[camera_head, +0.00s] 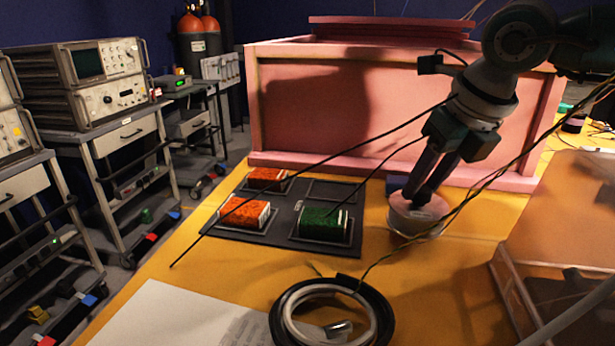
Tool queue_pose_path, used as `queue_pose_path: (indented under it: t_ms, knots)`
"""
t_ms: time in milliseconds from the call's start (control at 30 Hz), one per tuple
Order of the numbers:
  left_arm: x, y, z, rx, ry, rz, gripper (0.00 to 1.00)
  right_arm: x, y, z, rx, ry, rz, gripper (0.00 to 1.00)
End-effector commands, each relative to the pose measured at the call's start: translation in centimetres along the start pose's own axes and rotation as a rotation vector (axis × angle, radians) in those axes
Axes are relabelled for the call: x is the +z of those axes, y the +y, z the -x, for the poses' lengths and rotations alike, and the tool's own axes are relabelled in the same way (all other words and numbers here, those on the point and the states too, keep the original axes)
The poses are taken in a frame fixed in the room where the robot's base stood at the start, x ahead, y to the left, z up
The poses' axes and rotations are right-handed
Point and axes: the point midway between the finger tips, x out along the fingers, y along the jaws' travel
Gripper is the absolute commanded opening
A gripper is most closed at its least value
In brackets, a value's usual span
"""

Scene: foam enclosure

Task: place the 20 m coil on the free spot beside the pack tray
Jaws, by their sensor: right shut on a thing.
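My right gripper (424,192) points down, shut on a pale, short round thing (404,222) to the right of the dark pack tray (262,240). I cannot tell from this view whether the round thing touches the table. A black and white ring-shaped coil (378,318) lies on the table in front, cut off by the lower picture edge. No length marking is readable on either round thing, so I cannot tell which is the 20 m coil. The tray holds two orange blocks (245,213) and a green block (320,224); its back right outlined place is empty. My left gripper is not in view.
A pink foam enclosure (310,110) stands behind the tray. A clear box (560,220) stands at the right. White paper (165,318) lies front left. Thin dark cables cross above the tray. Bare yellow table (450,280) shows between the ring-shaped coil and the clear box.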

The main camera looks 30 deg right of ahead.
Motion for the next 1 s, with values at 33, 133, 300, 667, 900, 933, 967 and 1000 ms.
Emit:
queue_pose_path:
  t_ms: [33,133,300,667,900,933,967,1000]
  knots:
    - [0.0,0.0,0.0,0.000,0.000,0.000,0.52,-0.4,0.0,-0.8,0.000,0.004,-0.001,0.00]
    - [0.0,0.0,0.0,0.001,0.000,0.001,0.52,-0.9,0.1,-2.2,0.001,0.002,-0.001,0.00]
    - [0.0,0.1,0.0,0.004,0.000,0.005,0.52,-1.1,0.0,-2.8,0.000,-0.001,0.001,0.00]
    - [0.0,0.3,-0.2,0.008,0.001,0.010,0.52,-1.2,0.0,-2.9,0.000,0.001,0.000,0.52]
    - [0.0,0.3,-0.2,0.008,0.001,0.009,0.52,-1.2,0.0,-2.9,0.000,0.001,0.000,0.68]
    - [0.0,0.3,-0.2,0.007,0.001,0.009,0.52,-1.2,0.0,-2.9,0.000,0.001,0.000,0.68]
    - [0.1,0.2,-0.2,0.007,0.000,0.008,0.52,-1.2,0.0,-2.9,0.000,0.001,0.000,0.68]
    - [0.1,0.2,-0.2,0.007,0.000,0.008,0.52,-1.2,0.0,-2.9,0.000,0.001,0.000,0.68]
